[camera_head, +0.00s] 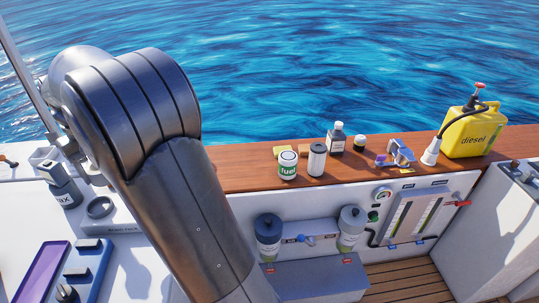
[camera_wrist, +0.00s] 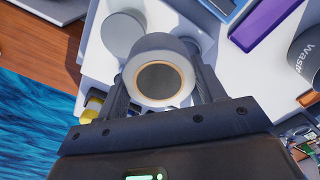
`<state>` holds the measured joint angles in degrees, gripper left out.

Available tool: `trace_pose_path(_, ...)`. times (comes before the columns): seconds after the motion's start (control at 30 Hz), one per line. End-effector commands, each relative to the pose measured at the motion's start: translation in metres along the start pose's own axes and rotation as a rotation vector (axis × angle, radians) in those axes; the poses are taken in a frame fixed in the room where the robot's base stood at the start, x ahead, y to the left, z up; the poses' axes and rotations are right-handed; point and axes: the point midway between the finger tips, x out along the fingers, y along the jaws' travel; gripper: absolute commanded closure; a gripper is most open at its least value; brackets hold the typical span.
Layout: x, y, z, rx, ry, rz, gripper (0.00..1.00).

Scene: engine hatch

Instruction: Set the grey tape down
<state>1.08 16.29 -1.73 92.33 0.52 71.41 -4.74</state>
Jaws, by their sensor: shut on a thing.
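The grey tape (camera_wrist: 158,72) is a dark grey roll with a tan inner ring and dark core. In the wrist view it sits between the two fingers of my gripper (camera_wrist: 160,85), which is shut on it. A pale surface (camera_wrist: 88,58) lies beyond the roll; I cannot tell how high the roll is above it. In the head view my arm hides the gripper and the held roll.
A dark "Wash" container (camera_wrist: 308,55) stands at right, and a purple-topped tray (camera_wrist: 265,25) is at upper right. In the head view, bottles, a green-labelled can (camera_head: 288,167) and a yellow diesel can (camera_head: 472,133) line the wooden ledge.

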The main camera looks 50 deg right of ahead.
Motion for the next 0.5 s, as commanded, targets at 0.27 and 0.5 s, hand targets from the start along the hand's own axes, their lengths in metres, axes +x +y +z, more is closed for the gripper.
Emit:
trace_pose_path(0.27, 0.021, 0.094, -0.018, -0.091, -0.001, -0.001, 0.62)
trace_pose_path(0.5, 0.042, 0.183, -0.019, -0.185, 0.0, -0.002, 0.62)
